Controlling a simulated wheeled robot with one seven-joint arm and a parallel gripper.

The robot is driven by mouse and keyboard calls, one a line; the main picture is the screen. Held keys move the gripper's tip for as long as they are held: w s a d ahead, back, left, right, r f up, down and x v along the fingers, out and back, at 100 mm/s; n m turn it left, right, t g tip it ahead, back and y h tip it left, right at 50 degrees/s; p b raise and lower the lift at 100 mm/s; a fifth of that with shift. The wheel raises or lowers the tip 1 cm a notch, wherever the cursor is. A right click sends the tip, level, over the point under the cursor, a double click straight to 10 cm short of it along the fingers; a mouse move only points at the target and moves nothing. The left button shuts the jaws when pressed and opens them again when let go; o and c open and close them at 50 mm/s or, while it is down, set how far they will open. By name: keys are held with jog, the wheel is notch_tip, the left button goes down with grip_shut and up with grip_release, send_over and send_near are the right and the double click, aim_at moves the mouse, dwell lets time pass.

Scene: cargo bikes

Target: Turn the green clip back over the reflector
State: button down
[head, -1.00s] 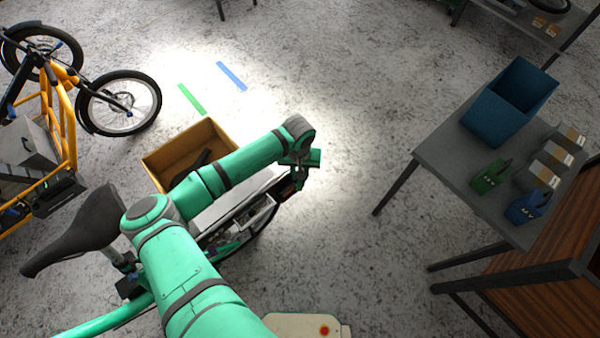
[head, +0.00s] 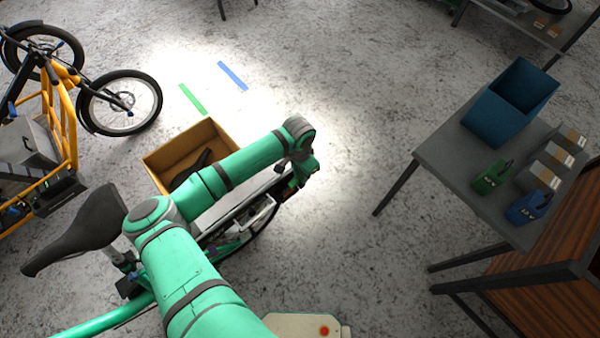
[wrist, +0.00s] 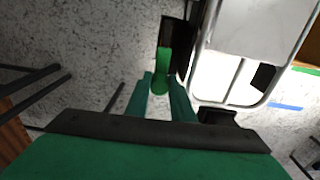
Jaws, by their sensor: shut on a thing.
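The green clip (wrist: 162,72) stands between my gripper's fingertips (wrist: 160,88) in the wrist view, and the fingers are shut on it. Its upper end lies against a dark block (wrist: 178,34) beside the silver rack frame, which looks like the reflector's housing. The reflector's face cannot be made out clearly. In the head view my gripper (head: 292,188) is at the rear end of the green bike's rack (head: 232,204), and my wrist mostly hides the clip there.
A grey table (head: 440,150) with a blue bin (head: 510,100) and green and blue packs stands at right. The floor between the bike and the table is clear.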

dwell(0.6)
jog(key=c, duration=1.5)
grip_release()
jog(key=shift+c, duration=0.2)
notch_tip(320, 180, up, 11)
jog(key=shift+s, duration=0.15)
jog(key=shift+a+f, duration=0.1)
jog(key=shift+f, duration=0.05)
